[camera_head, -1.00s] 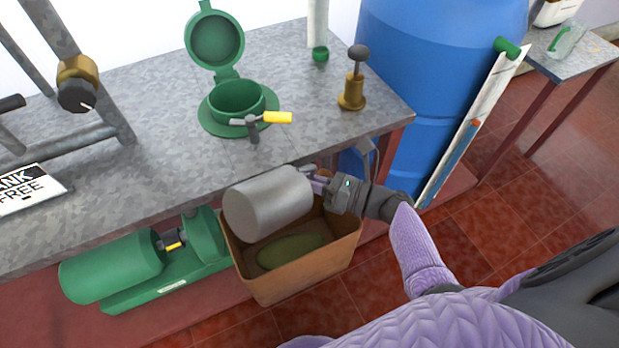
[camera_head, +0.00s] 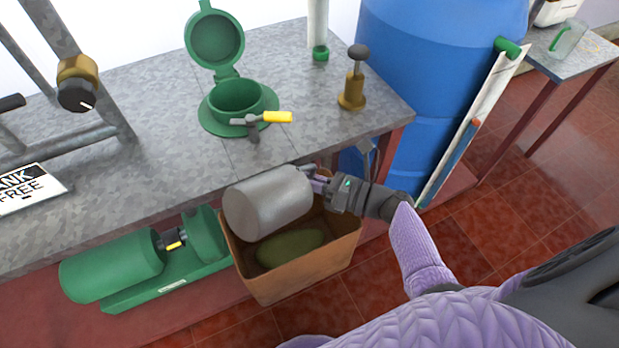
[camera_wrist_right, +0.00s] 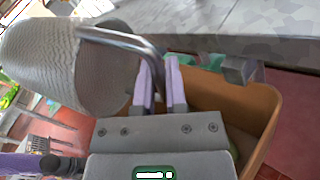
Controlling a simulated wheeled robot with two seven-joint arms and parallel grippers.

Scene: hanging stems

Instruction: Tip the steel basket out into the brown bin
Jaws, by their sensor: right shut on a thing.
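The steel basket (camera_head: 268,203) is a grey cylinder lying tilted on its side over the brown bin (camera_head: 310,276). Its mouth is turned away from the head camera, so its inside is hidden there. My right gripper (camera_head: 312,178) is shut on the basket's handle at its right end. In the right wrist view the basket (camera_wrist_right: 50,62) hangs at the left, with its bent handle (camera_wrist_right: 125,42) running to the gripper fingers (camera_wrist_right: 160,85). A green mass (camera_head: 290,248) lies in the bin below the basket. My left gripper is not in view.
The grey bench (camera_head: 180,165) runs just behind the bin, its front edge close to the basket. A green motor (camera_head: 115,268) stands left of the bin. A blue barrel (camera_head: 440,60) stands at the right. Red tiled floor lies in front.

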